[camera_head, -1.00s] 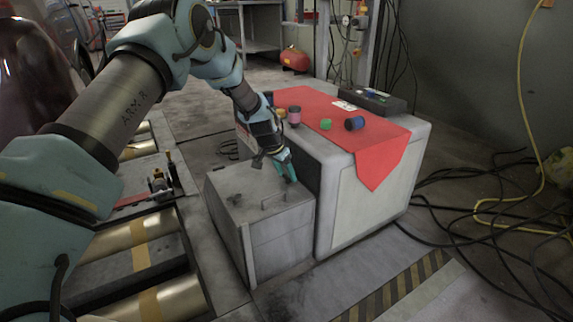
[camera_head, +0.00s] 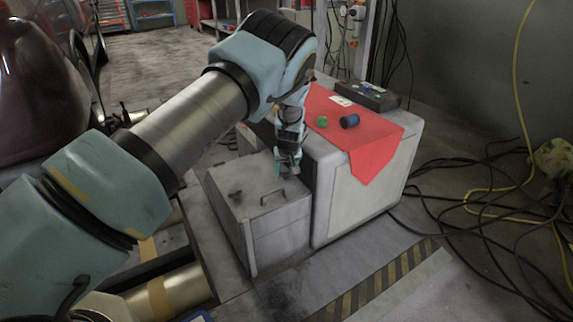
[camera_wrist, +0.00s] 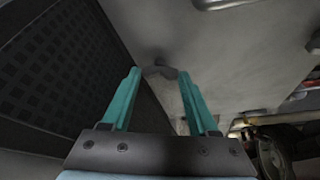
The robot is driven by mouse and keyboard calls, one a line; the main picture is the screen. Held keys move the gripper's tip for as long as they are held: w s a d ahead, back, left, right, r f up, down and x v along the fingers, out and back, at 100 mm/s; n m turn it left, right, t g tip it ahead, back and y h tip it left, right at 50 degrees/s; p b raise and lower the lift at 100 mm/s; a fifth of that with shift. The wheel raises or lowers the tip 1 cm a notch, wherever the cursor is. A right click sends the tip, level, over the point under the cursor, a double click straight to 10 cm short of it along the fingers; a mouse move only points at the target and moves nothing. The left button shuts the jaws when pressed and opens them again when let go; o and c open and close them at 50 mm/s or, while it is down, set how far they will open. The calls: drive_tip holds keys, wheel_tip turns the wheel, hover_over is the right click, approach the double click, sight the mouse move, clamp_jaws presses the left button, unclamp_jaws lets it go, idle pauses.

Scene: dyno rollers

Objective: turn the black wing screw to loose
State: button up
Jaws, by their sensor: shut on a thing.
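The grey metal box (camera_head: 255,225) stands left of the white cabinet. My gripper (camera_head: 288,172) is over the back right part of the box lid, pointing down. In the wrist view my gripper (camera_wrist: 160,74) has its two teal fingers on either side of a small dark wing screw (camera_wrist: 160,72) on the grey lid. The fingers are shut on its wings. In the head view this screw is hidden by the gripper. How far the screw is turned cannot be told.
A dark knob-like part (camera_head: 235,195) and a wire handle (camera_head: 273,197) are on the lid. The white cabinet (camera_head: 365,195) bears a red cloth (camera_head: 375,160), a blue cylinder (camera_head: 349,121) and a green piece (camera_head: 321,121). Cables (camera_head: 480,210) lie at the right.

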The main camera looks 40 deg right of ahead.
drive_tip(key=shift+s+f+n+y, duration=0.15)
drive_tip(key=shift+n+y, duration=0.15)
drive_tip(key=shift+n, duration=0.6)
drive_tip(key=o, duration=1.1)
drive_tip(key=shift+o, duration=1.4)
drive_tip(key=shift+d, duration=0.1)
